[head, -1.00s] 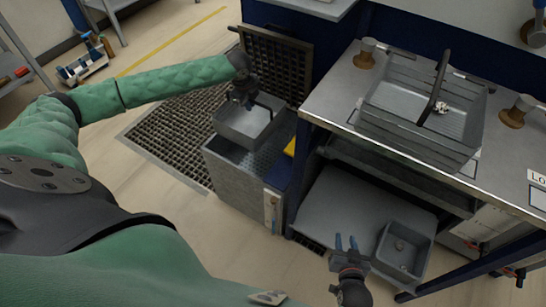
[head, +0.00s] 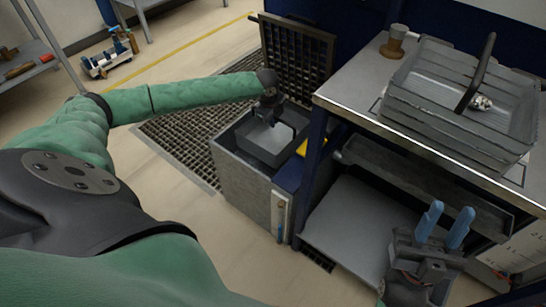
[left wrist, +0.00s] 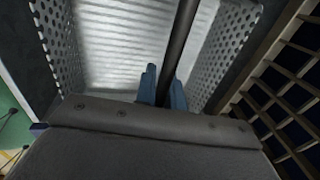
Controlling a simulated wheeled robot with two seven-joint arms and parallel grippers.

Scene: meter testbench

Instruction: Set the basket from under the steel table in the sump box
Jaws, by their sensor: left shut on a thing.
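A small grey metal basket (head: 268,150) is down inside the mouth of the open grey sump box (head: 243,180); I cannot tell whether it touches the bottom. My left gripper (head: 270,119) is above it, shut on its handle. In the left wrist view the dark handle bar (left wrist: 183,45) passes between the blue fingertips (left wrist: 162,88), over the basket's perforated wall (left wrist: 228,45). My right gripper (head: 445,226) is open and empty, fingers up, in front of the steel table (head: 345,90) on the right.
A larger grey basket (head: 450,115) with a raised dark handle stands on the steel table. A raised grid lid (head: 297,60) stands behind the sump box. A floor grating (head: 185,140) lies to its left. The lower shelf (head: 350,225) is partly hidden by my right gripper.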

